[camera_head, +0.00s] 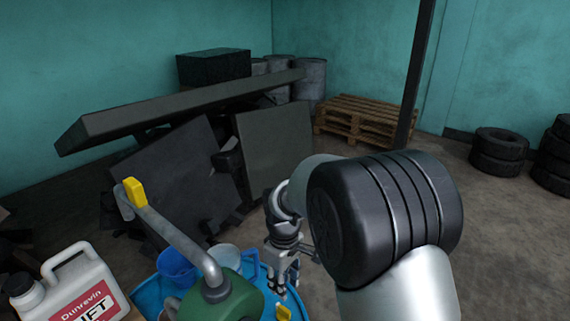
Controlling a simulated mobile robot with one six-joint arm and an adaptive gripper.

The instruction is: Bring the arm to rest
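My arm rises from the lower right of the head view, with a large dark joint in front. My gripper (283,277) hangs downward at the lower middle, over or beside the right edge of a blue drum top (146,296). Its fingers are small and partly in shadow, so I cannot tell whether they are open or shut. I see nothing clearly held in it.
A green can or pump body (230,298) with a grey pipe, a blue jug (175,265) and a white jug (72,285) crowd the lower left. Dark panels (275,140), a wooden pallet (360,120) and tyres (498,150) stand behind.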

